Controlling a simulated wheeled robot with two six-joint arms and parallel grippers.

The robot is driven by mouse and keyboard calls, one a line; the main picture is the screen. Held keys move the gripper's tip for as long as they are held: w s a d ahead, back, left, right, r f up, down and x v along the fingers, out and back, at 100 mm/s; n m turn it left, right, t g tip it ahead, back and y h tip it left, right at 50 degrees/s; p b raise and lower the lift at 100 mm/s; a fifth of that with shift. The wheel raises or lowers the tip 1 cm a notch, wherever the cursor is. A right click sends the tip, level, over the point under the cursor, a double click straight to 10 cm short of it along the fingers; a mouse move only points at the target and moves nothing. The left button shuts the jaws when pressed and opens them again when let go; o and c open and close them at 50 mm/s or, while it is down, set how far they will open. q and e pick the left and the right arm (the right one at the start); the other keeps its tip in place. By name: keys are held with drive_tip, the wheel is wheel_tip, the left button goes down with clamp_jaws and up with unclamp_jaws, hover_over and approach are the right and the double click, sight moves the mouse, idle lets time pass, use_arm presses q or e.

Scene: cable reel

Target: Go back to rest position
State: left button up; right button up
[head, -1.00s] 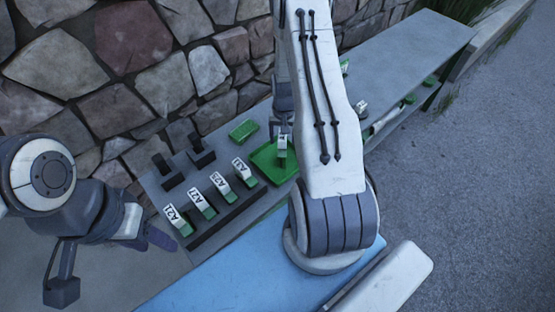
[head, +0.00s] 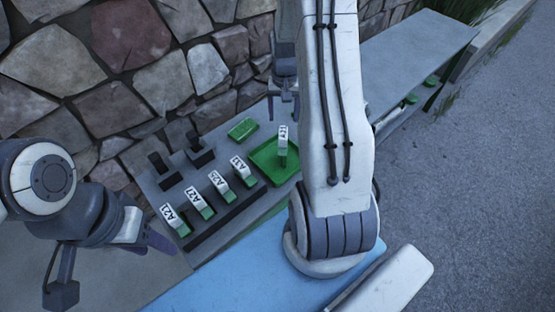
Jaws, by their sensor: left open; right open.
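My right gripper (head: 283,103) is open and empty, pointing down beyond the green tray (head: 262,158) near the stone wall. A white-topped green labelled piece (head: 283,146) stands in the tray, apart from the gripper. My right arm crosses the middle of the view and hides part of the bench.
Several white-and-green labelled pieces (head: 220,185) stand in a row in a dark rack on the bench. Two black upright parts (head: 194,143) and a small green block (head: 242,129) lie behind. A blue surface (head: 222,277) is in front. The bench's right end (head: 425,50) is bare.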

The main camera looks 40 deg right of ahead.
idle(0.4)
drive_tip(key=s+a+r+n, duration=0.2)
drive_tip(key=a+r+n, duration=0.25)
drive_tip(key=a, duration=0.75)
drive_tip(key=s+a+r+n, duration=0.25)
drive_tip(key=a+r, duration=0.25)
drive_tip(key=a, duration=0.7)
drive_tip(key=s+a+r+n, duration=0.1)
drive_tip(key=s+a+n, duration=0.3)
drive_tip(key=s, duration=0.4)
drive_tip(key=s+a+r+n+y+b, duration=0.1)
drive_tip(key=s+a+n, duration=0.3)
drive_tip(key=s, duration=0.5)
drive_tip(key=shift+a+r+n+b, duration=0.3)
drive_tip(key=shift+a+r, duration=0.45)
drive_tip(key=shift+r, duration=0.05)
drive_tip(key=shift+w, duration=0.1)
drive_tip(key=shift+c, duration=0.2)
